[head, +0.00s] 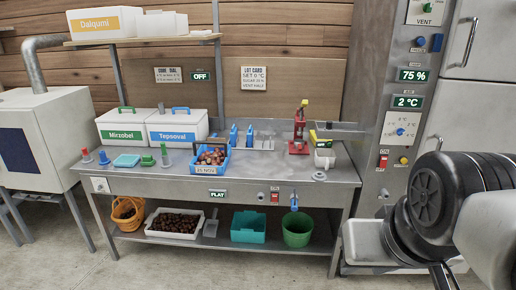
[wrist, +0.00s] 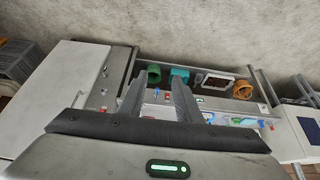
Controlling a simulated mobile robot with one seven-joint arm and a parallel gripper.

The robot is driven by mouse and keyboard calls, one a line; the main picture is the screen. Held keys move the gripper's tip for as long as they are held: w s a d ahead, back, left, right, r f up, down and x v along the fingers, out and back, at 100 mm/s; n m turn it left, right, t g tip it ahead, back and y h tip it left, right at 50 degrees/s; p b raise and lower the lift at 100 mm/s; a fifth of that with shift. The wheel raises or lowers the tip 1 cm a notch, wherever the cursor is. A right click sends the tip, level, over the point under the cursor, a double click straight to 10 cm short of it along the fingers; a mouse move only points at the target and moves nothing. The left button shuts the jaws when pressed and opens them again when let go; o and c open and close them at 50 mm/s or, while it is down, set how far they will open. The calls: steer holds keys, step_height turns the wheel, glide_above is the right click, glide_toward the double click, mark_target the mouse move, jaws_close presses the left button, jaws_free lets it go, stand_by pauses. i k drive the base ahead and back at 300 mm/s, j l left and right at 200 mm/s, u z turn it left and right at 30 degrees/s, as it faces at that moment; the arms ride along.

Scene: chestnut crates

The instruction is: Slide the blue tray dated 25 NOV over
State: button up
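The blue tray (head: 222,166) sits on the metal bench, left of its middle, near the front edge. It holds brown chestnuts, and a small label on its front seems to read 25 NOV. My gripper (wrist: 158,88) shows in the wrist view with its two fingers apart and nothing between them. It is well away from the tray; in the head view my arm is at the lower right, beyond the bench's right end. A small blue shape shows at the right in the wrist view, but I cannot tell whether it is the tray.
White boxes Mirzobel (head: 124,127) and Tepooval (head: 178,127) stand behind the tray's left side. A green stamp (head: 147,159) and a red-topped one are left of it. Blue upright pieces (head: 234,136) and a red press (head: 299,131) are to the right. Bare bench lies right of the tray.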

mark_target(213, 157)
steer(key=i+j+u, duration=0.1)
steer(key=i+j, duration=0.35)
steer(key=i+j+u, duration=0.1)
steer(key=i+j, duration=0.75)
steer(key=i+j+u, duration=0.15)
steer(key=i+j, duration=0.2)
steer(key=i, duration=0.2)
steer(key=i+j+u, duration=0.1)
steer(key=i+j, duration=0.25)
steer(key=i, duration=0.15)
steer(key=i+j+u, duration=0.1)
steer(key=i+j, duration=0.2)
steer(key=i, duration=0.2)
